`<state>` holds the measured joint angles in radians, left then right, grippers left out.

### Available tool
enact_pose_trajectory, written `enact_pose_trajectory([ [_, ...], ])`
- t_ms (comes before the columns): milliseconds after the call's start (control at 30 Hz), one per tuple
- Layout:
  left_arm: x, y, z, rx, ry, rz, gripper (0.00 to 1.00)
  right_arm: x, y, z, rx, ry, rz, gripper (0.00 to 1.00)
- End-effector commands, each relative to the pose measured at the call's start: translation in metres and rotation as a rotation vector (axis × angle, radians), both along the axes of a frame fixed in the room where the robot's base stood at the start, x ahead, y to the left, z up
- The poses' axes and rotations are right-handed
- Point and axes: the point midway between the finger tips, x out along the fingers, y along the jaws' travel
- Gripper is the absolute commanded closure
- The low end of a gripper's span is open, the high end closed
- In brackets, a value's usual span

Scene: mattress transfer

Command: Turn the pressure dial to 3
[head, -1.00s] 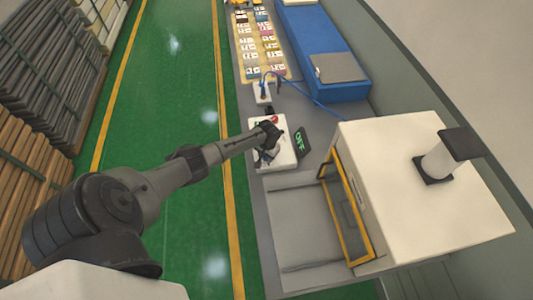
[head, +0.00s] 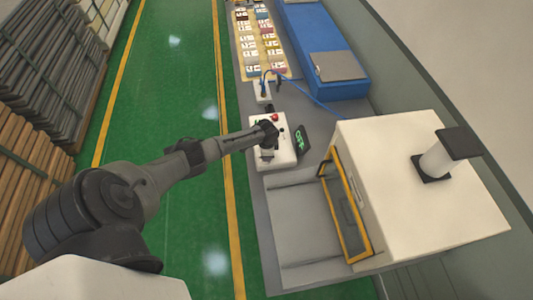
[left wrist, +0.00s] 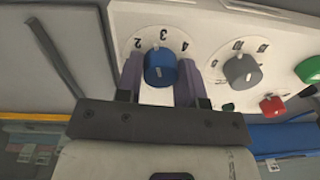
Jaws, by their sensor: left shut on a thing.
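The white control box (head: 283,158) stands on the grey bench, below my left gripper (head: 267,152). In the left wrist view, the blue pressure dial (left wrist: 160,68) sits between the two fingers of my left gripper (left wrist: 159,76), which is shut on it. The numbers 2, 3 and 4 show on the scale above the dial. A pale mark on the knob looks roughly upright, toward the 3, but its exact setting is hard to tell. My right gripper is in neither view.
A grey knob (left wrist: 242,71), a red button (left wrist: 272,106) and a green button (left wrist: 309,70) sit right of the dial. A small dark display (head: 302,142) with green text stands beside the box. A large white machine (head: 400,190) stands to the right.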

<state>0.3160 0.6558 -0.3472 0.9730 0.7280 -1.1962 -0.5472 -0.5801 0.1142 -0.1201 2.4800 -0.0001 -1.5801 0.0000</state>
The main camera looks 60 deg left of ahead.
Motion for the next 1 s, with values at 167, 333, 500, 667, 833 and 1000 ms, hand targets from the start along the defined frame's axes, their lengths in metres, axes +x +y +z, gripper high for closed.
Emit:
enact_pose_trajectory([
  [167, -0.0007, 0.0005, -0.0014, 0.001, 0.001, -0.121, 0.89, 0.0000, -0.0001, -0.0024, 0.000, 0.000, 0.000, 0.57],
  [333, -0.0005, 0.0003, -0.0014, 0.002, -0.001, -0.207, 0.89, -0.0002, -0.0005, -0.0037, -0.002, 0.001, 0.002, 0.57],
  [500, -0.0005, 0.0002, -0.0012, 0.000, -0.001, -0.260, 0.89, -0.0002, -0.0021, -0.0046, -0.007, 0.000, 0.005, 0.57],
  [667, -0.0005, 0.0001, -0.0011, 0.000, -0.001, -0.284, 0.89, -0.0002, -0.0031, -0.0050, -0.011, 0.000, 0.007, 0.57],
  [833, -0.0006, 0.0000, -0.0011, 0.000, -0.001, -0.292, 0.89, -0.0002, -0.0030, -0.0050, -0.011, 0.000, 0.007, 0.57],
  [1000, -0.0006, 0.0000, -0.0011, 0.000, -0.001, -0.292, 0.89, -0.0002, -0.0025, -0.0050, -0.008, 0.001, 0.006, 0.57],
])
